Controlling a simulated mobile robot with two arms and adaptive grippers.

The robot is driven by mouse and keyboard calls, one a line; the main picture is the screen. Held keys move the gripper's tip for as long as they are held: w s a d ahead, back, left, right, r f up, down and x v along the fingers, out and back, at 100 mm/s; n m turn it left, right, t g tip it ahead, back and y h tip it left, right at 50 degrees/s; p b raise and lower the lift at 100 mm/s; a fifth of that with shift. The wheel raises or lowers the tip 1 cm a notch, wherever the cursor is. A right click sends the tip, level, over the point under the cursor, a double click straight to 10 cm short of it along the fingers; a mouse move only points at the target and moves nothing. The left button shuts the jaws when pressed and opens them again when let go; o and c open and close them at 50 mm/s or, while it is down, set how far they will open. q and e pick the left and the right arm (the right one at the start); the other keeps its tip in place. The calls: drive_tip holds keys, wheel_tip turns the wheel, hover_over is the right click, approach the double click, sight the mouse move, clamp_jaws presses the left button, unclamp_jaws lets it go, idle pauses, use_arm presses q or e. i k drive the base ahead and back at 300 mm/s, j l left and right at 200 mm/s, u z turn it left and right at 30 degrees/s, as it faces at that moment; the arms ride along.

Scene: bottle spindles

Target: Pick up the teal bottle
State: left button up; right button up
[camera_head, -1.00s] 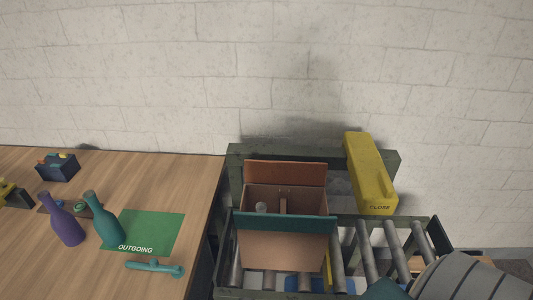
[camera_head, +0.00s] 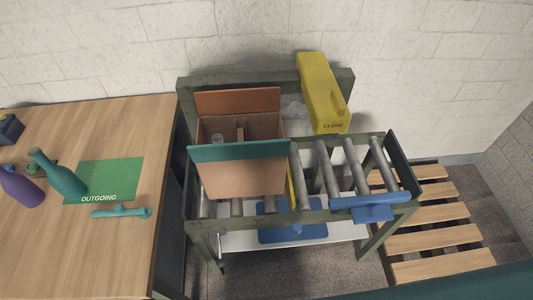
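The teal bottle (camera_head: 66,180) is on the wooden table at the left, tilted in the picture, at the left edge of the green OUTGOING mat (camera_head: 118,173). A purple bottle (camera_head: 23,188) stands to its left, partly cut by the picture edge. A teal spindle-like piece (camera_head: 122,212) lies on the table just below the mat. Neither of my grippers shows in the head view.
An open cardboard box (camera_head: 245,172) with dividers and a bottle-like thing inside sits on a roller conveyor (camera_head: 320,165). A yellow container (camera_head: 322,95) marked CLOSE stands behind. A blue piece (camera_head: 370,203) rests at the conveyor's front. A wooden pallet (camera_head: 430,238) lies right.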

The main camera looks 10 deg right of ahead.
sight(62, 178)
drive_tip(key=k+j+z, duration=0.1)
drive_tip(key=j, duration=0.3)
drive_tip(key=k+j+z, duration=0.1)
drive_tip(key=j, duration=0.3)
drive_tip(key=k+j+z, duration=0.1)
drive_tip(key=j, duration=0.3)
drive_tip(key=k+j+z, duration=0.1)
drive_tip(key=k+j, duration=0.35)
drive_tip(key=j, duration=0.25)
drive_tip(key=z, duration=0.05)
